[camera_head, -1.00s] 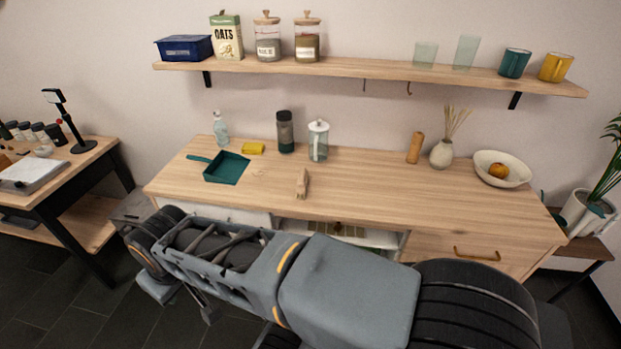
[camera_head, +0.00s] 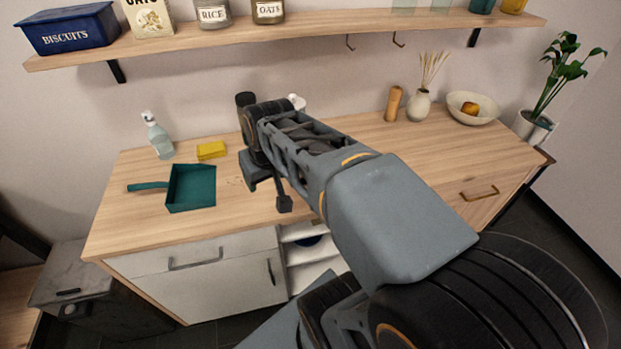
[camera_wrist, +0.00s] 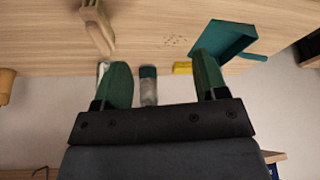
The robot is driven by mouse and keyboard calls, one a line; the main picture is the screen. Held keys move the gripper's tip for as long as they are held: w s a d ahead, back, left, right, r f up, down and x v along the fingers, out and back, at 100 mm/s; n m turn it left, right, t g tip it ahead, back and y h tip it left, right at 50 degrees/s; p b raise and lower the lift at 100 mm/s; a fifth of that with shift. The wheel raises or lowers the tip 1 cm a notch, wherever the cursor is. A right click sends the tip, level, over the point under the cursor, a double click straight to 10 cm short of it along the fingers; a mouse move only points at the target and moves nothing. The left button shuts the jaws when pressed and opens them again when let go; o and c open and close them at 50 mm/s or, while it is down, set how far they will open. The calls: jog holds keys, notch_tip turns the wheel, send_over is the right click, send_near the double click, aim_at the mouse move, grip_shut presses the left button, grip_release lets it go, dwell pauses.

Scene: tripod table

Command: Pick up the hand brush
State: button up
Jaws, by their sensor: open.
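The hand brush (camera_wrist: 97,25), pale wood, lies on the wooden worktop (camera_wrist: 50,57) at the top edge of the wrist view, left of centre, partly cut off by the frame. In the head view my arm hides it. My gripper (camera_wrist: 161,72) is open and empty, its two green-looking fingers apart. The brush is beyond the left finger and not between the fingers. In the head view, the end of my arm hangs over the middle of the worktop.
A teal dustpan (camera_head: 191,187), a yellow sponge (camera_head: 211,150) and a spray bottle (camera_head: 158,138) stand left on the worktop. A dark-topped jar (camera_wrist: 148,87) stands behind. A shelf (camera_head: 200,40) runs above. The worktop's right half is mostly clear.

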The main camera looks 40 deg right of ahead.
jog(key=w+d+f+m+h+b, duration=0.1)
jog(key=w+d+f+b, duration=0.1)
jog(key=d, duration=0.4)
jog(key=w+d+f+m+b, duration=0.1)
jog(key=d+b, duration=0.2)
jog(key=d, duration=0.4)
jog(key=shift+m, duration=0.3)
jog(key=x, duration=0.6)
jog(key=shift+w+d+f, duration=0.25)
jog(key=shift+w+d, duration=0.1)
jog(key=shift+d, duration=0.1)
jog(key=shift+b+x, duration=0.5)
jog(key=shift+x, duration=2.7)
jog(key=shift+a, duration=0.1)
jog(key=shift+c, duration=0.2)
jog(key=c, duration=1)
jog(key=shift+r, duration=0.1)
